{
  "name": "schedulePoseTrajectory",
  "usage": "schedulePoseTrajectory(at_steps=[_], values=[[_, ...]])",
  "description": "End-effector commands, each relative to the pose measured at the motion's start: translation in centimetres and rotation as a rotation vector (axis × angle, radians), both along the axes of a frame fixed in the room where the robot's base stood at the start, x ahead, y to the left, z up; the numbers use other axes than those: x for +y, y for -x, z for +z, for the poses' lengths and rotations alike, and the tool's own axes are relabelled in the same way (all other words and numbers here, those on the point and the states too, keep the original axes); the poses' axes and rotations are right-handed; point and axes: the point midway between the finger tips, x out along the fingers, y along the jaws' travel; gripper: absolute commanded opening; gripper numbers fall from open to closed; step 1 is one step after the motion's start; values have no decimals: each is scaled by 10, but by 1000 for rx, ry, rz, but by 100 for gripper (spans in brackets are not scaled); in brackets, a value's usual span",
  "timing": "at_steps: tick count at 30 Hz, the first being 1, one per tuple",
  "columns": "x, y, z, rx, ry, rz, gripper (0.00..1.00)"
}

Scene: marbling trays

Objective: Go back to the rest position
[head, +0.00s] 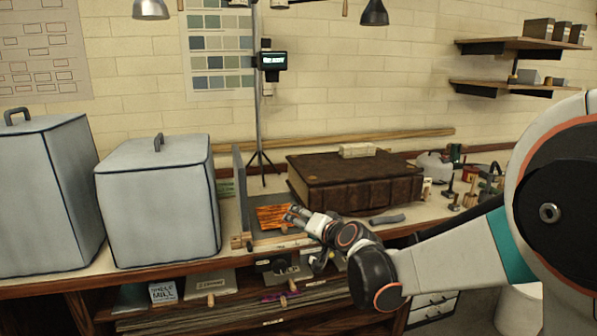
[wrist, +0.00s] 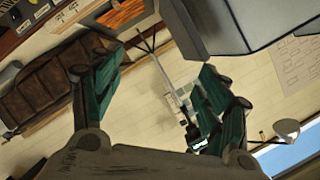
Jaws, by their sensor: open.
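My gripper (head: 290,216) is at the end of my arm, which reaches in from the right in the head view. It is over the front of the bench, by the orange marbled sheet (head: 270,217). In the wrist view its two green fingers (wrist: 155,85) are spread wide apart with nothing between them. The wrist view is tilted and looks toward the wall and tripod stand. The marbled sheet also shows at the top of the wrist view (wrist: 122,14). The fingertips look small in the head view, so contact with anything there cannot be told.
Two grey covered boxes (head: 160,200) stand left of my gripper. A large brown book (head: 355,182) lies behind it to the right, with a pale block (head: 357,150) on top. A tripod stand (head: 258,110) rises at the back. A grey bar (head: 387,219) lies near the front edge.

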Motion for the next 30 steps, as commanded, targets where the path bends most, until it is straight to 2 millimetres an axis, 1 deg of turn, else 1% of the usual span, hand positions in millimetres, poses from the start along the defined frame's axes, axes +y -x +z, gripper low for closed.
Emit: schedulePoseTrajectory(at_steps=[1,5,6,8,10,14,15,17,18,20,21,23,24,26,27,30], values=[[-8,15,8,11,32,6,70],[-25,53,22,45,121,24,70],[-31,65,26,55,148,28,70],[-39,84,29,73,188,34,70],[-50,106,32,94,236,42,70],[-70,150,34,139,324,51,70],[-77,163,33,152,350,52,70],[-86,184,32,175,390,55,70],[-93,198,30,191,417,56,70],[-103,219,27,215,457,57,70],[-110,234,24,231,483,56,70],[-120,255,19,256,523,56,70],[-127,269,15,273,547,56,70],[-137,290,9,299,587,54,70],[-144,304,5,316,611,52,70],[-159,335,-6,359,667,46,70]])
